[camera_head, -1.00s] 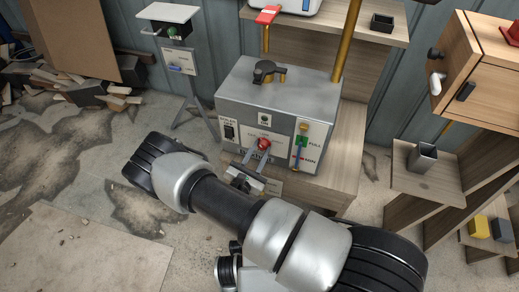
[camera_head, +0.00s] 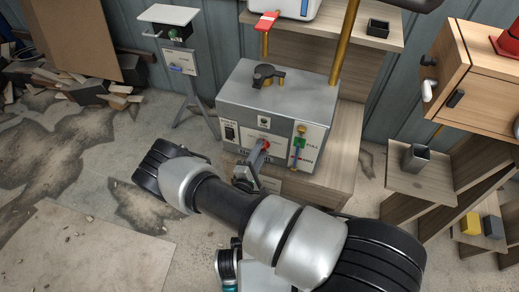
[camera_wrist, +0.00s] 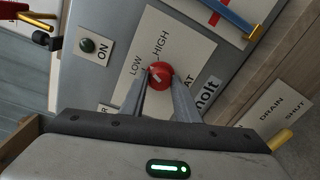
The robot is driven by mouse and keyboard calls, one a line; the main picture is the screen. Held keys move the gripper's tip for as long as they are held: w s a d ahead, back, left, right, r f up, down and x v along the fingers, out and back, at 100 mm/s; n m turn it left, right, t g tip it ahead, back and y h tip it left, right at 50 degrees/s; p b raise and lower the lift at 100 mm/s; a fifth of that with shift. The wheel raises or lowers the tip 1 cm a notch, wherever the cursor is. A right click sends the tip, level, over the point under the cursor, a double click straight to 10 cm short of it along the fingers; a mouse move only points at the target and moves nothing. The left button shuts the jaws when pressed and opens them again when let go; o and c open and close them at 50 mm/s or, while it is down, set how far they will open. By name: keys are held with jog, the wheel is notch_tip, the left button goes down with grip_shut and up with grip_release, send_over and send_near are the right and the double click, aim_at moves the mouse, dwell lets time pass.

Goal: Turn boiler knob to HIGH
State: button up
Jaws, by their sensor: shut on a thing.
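The red round boiler knob (camera_wrist: 161,76) sits on a pale plate on the grey boiler box, with the words LOW and HIGH beside it. A short white mark shows on its face; which word it points to is hard to tell. My gripper (camera_wrist: 162,82) is shut on the knob, one finger on each side. In the head view, my gripper (camera_head: 261,152) reaches the front of the boiler box (camera_head: 285,99) and partly hides the knob (camera_head: 266,144).
A DRAIN/SHUT plate (camera_wrist: 272,113) lies to the right. A wooden cabinet (camera_head: 478,75) stands at right; bare floor (camera_head: 90,235) lies at left.

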jog(key=shift+m+y+p, duration=0.5)
jog(key=shift+m+p, duration=0.95)
jog(key=shift+m, duration=1.95)
jog(key=shift+f, duration=0.1)
jog(key=o, duration=1)
jog(key=shift+t, duration=0.3)
jog(key=shift+o, duration=0.2)
jog(key=shift+s, duration=0.15)
jog(key=p+v, duration=0.1)
jog(key=v, duration=1.6)
jog(key=shift+p, duration=0.4)
jog(key=shift+a, duration=0.1)
